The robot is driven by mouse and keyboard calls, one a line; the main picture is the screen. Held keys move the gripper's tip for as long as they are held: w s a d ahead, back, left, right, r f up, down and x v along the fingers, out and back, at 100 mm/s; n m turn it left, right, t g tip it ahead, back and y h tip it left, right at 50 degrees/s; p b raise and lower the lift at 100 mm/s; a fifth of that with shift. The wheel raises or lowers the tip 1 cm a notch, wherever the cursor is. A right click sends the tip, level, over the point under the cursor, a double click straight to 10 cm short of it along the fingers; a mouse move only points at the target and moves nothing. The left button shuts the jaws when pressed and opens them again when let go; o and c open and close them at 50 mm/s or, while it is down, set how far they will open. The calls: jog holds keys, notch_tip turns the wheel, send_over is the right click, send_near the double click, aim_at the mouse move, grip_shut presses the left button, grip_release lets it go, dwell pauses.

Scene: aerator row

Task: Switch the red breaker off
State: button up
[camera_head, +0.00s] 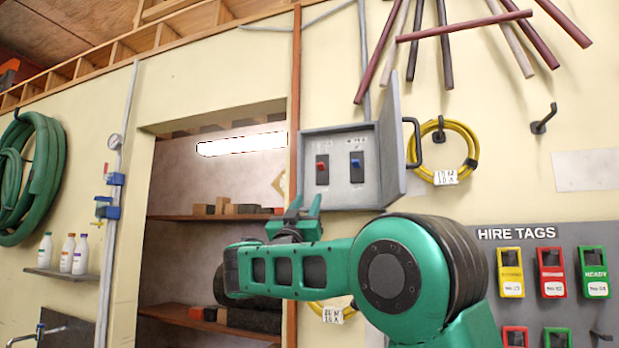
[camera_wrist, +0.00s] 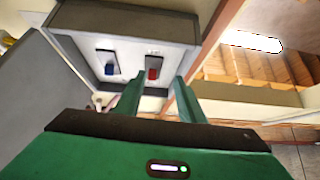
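The open grey breaker box (camera_head: 340,193) is on the wall and holds two switches. The red breaker (camera_head: 321,167) is the left one in the head view, the blue breaker (camera_head: 356,164) the right one. Whether the red lever is up or down is too small to tell. My gripper (camera_head: 304,204) is below and left of the box, open and empty. In the wrist view, the red breaker (camera_wrist: 153,73) shows beyond and between the two spread fingers (camera_wrist: 159,82), apart from them. The blue breaker (camera_wrist: 111,69) is left of the fingers there.
The box door (camera_head: 391,150) stands open on the right, with a dark handle (camera_head: 413,143). A wooden post (camera_head: 295,90) and a shelf recess (camera_head: 190,185) are left of the box.

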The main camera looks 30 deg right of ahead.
aim_at(320, 166)
jog(key=shift+m+h, duration=0.3)
jog(key=shift+h, duration=0.5)
jog(key=w+d+r, duration=0.1)
jog(key=r, duration=0.2)
jog(key=w+d+r, duration=0.1)
jog(key=d+r, duration=0.1)
jog(key=r, duration=0.2)
jog(key=w+d+r, duration=0.1)
jog(key=d+r, duration=0.1)
jog(key=r, duration=0.1)
jog(key=shift+w+d+r, duration=0.15)
jog(key=shift+d+r, duration=0.05)
jog(key=shift+d, duration=0.05)
grip_shut()
